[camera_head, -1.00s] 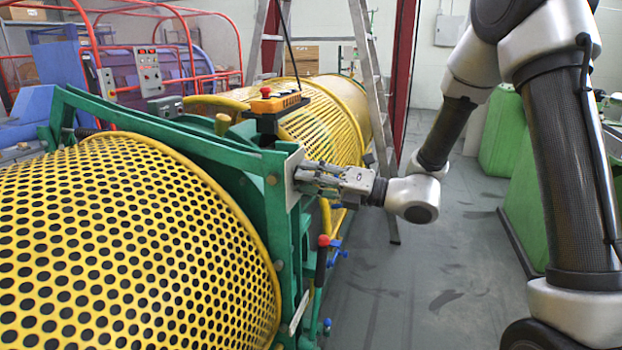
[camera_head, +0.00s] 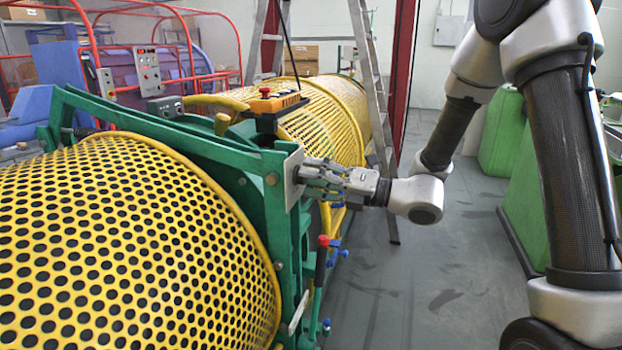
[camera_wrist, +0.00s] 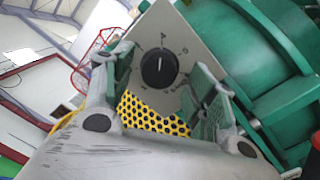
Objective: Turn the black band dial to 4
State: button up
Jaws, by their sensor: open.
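The black band dial (camera_wrist: 159,68) is a round knob on a pale plate (camera_wrist: 188,42) with small markings around it, too blurred to read. A light pointer line on the knob points toward the top of the wrist view. My gripper (camera_wrist: 163,88) is open, with one finger on each side of the dial and visible gaps to it. In the head view my gripper (camera_head: 306,176) is at the plate (camera_head: 292,180) on the green frame, and the dial is hidden there.
The green machine frame (camera_head: 180,127) and perforated yellow drum (camera_head: 120,240) lie left of my gripper. A red-topped lever (camera_head: 322,255) stands below it. A stepladder (camera_head: 372,90) is behind. The grey floor (camera_head: 420,280) to the right is clear.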

jog(key=v, duration=1.1)
jog(key=shift+d, duration=0.1)
